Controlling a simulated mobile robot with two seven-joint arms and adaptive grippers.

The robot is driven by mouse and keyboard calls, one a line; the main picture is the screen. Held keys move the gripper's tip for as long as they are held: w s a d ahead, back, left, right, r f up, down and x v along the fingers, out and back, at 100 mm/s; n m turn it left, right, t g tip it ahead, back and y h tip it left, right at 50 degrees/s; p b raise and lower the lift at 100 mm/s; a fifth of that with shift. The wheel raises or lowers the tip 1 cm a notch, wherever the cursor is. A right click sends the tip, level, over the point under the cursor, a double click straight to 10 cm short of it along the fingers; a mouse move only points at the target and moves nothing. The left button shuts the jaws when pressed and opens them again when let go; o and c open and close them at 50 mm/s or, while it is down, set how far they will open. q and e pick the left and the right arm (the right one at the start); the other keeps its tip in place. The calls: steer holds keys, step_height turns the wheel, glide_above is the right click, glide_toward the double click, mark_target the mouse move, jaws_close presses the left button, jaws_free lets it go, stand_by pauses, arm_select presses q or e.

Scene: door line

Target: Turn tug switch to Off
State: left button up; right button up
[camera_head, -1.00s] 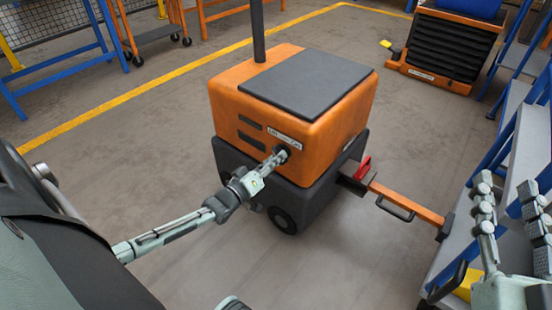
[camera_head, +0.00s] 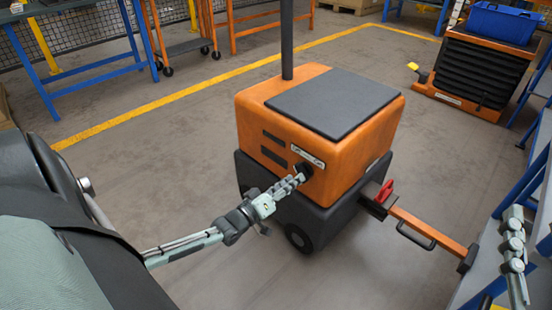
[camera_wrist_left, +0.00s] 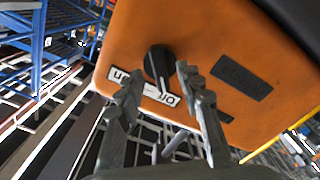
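The tug is an orange box (camera_head: 345,150) on a dark wheeled base, in the middle of the head view. Its switch is a black round knob (camera_wrist_left: 160,65) on the orange face, beside a white label (camera_wrist_left: 125,78) with On and Off at its two ends, upside down in the wrist view. A pale mark on the knob points towards the label. My left gripper (camera_head: 298,180) is at the knob. Its fingers (camera_wrist_left: 158,75) are apart, one on each side of the knob; contact is not visible.
An orange tow bar (camera_head: 430,231) with a red lever (camera_head: 386,189) sticks out to the tug's right. A blue rack (camera_head: 527,190) stands at the right edge. A black lift with a blue bin (camera_head: 503,23) is behind. The floor left of the tug is clear.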

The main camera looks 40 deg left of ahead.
arm_select(q)
steer(key=s, duration=0.9)
steer(key=shift+a, duration=0.35)
